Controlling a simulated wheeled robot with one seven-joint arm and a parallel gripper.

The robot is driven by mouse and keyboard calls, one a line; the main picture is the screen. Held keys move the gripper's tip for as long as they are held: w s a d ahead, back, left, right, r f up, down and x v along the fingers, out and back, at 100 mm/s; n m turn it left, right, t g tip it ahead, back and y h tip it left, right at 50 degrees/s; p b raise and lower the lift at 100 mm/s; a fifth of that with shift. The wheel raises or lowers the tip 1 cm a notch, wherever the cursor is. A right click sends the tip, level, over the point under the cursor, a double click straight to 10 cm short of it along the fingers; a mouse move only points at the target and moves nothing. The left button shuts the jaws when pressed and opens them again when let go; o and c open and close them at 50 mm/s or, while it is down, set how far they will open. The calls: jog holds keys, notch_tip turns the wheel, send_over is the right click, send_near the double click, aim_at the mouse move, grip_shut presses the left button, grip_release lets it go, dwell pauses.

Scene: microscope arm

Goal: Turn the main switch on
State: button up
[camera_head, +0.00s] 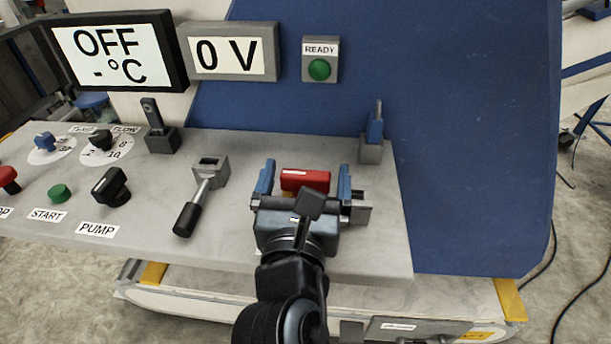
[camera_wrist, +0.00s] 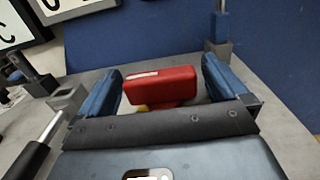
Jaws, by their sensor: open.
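The red main switch handle (camera_head: 305,180) sits on the grey panel, with a yellow part beneath it. In the wrist view the red handle (camera_wrist: 161,86) lies between the two blue fingers, with a pale label strip along its top edge. My gripper (camera_head: 304,178) is open, one finger on each side of the handle, with visible gaps to it. In the wrist view my gripper (camera_wrist: 160,88) also shows both fingers apart. The gripper body hides the front and base of the switch. The voltage display (camera_head: 228,52) reads 0 V.
A lever with a black handle (camera_head: 187,219) stands left of my gripper. A blue-tipped upright lever (camera_head: 375,130) stands behind right. A black upright lever (camera_head: 152,115), the PUMP knob (camera_head: 110,186) and the START button (camera_head: 59,193) are further left. The blue wall (camera_head: 450,120) rises behind the panel.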

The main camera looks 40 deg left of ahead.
jog(key=c, duration=1.4)
